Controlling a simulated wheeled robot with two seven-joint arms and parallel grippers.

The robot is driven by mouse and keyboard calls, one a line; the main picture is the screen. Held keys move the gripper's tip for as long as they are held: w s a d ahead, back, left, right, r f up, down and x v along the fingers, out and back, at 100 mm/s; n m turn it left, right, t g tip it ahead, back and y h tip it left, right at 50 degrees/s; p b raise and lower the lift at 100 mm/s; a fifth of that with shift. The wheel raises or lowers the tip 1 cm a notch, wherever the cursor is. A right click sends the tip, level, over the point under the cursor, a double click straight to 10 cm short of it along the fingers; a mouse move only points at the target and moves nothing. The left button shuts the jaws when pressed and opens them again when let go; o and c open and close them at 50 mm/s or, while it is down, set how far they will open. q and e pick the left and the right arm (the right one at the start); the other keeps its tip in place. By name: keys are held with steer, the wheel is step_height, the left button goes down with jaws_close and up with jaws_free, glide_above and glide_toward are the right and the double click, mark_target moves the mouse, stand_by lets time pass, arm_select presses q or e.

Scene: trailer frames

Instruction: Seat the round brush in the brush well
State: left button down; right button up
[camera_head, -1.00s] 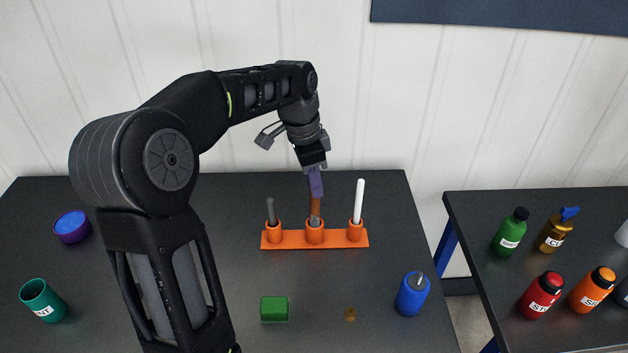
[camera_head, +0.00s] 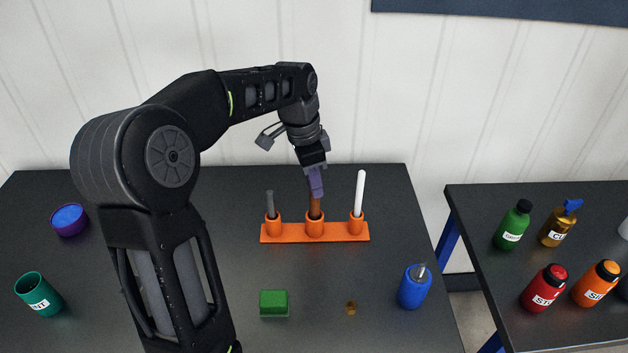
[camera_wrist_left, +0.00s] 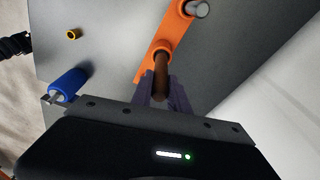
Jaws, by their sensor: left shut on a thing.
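An orange rack (camera_head: 290,238) with three round wells stands on the dark table. My left gripper (camera_head: 316,186), with purple fingers, is shut on the round brush's brown handle (camera_head: 315,206) above the middle well (camera_head: 315,227). The brush is close to upright, and its lower end is inside that well, hidden by the wall. I cannot tell whether it touches the bottom. In the left wrist view the brown handle (camera_wrist_left: 161,73) runs from between the fingers into the orange well. My right gripper is not in view.
A grey rod (camera_head: 270,204) stands in the left well and a white rod (camera_head: 360,192) in the right well. In front are a green block (camera_head: 274,303), a small brass ring (camera_head: 351,308) and a blue bottle (camera_head: 413,289). A teal cup (camera_head: 38,293) stands left.

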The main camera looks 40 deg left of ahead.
arm_select(q)
steer(key=shift+f+b, duration=0.55)
steer(key=shift+f, duration=0.35)
steer(key=c, duration=1.2)
jaws_free()
steer(key=shift+s+a+r, duration=0.15)
steer(key=shift+r, duration=1.15)
steer(key=shift+s+a+r, duration=0.1)
steer(key=shift+s+r, duration=0.1)
steer(key=shift+r, duration=1.1)
steer(key=shift+s+a+r, duration=0.15)
steer(key=shift+r, duration=1.15)
